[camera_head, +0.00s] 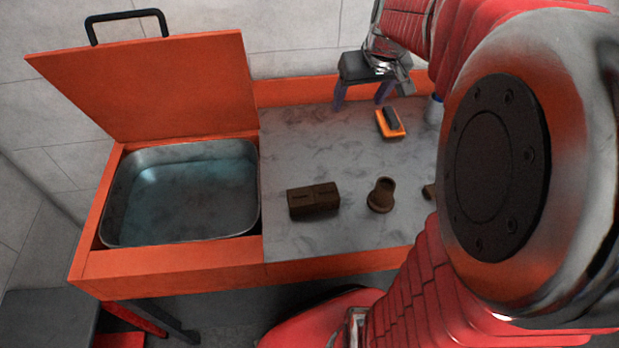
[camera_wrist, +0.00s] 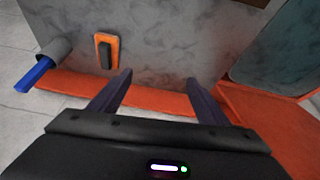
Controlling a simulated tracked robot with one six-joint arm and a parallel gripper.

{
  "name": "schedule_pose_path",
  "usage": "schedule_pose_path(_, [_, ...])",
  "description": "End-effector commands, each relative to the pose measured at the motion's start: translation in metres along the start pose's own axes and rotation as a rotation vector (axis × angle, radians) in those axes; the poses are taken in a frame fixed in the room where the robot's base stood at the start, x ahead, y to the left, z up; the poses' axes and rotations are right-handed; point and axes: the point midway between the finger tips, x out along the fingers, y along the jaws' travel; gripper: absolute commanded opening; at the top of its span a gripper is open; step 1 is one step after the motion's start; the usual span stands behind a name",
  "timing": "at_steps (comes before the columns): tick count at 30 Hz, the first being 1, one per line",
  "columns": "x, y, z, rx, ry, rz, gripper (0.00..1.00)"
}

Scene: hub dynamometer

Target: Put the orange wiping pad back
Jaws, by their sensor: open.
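The orange wiping pad (camera_head: 398,131), with a dark block on top, lies flat on the grey marbled worktop (camera_head: 350,155) near its back edge. In the wrist view, the pad (camera_wrist: 98,40) is ahead and left of my fingers. My gripper (camera_head: 359,104) is open and empty above the back edge of the worktop, left of and behind the pad. In the wrist view, my gripper (camera_wrist: 158,76) shows both fingers apart with nothing between them. No marked place for the pad can be made out.
A metal basin (camera_head: 185,195) with bluish liquid is at left under a raised orange lid (camera_head: 160,85). A brown block (camera_head: 314,200) and a brown flanged part (camera_head: 381,195) stand toward the front. A grey cup (camera_wrist: 55,49) holding a blue-handled item (camera_wrist: 34,76) stands beside the pad.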

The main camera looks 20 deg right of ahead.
Motion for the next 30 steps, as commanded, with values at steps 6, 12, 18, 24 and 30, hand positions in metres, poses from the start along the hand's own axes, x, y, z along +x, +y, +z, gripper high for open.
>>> schedule_pose_path(6, [-0.033, -0.059, 0.034, -0.048, 0.017, -0.019, 0.70])
schedule_pose_path(12, [-0.056, -0.101, 0.072, -0.083, 0.033, -0.036, 0.70])
schedule_pose_path(18, [-0.072, -0.133, 0.115, -0.117, 0.050, -0.055, 0.70])
schedule_pose_path(24, [-0.082, -0.155, 0.159, -0.146, 0.066, -0.074, 0.70])
schedule_pose_path(30, [-0.085, -0.164, 0.184, -0.160, 0.076, -0.084, 0.70])
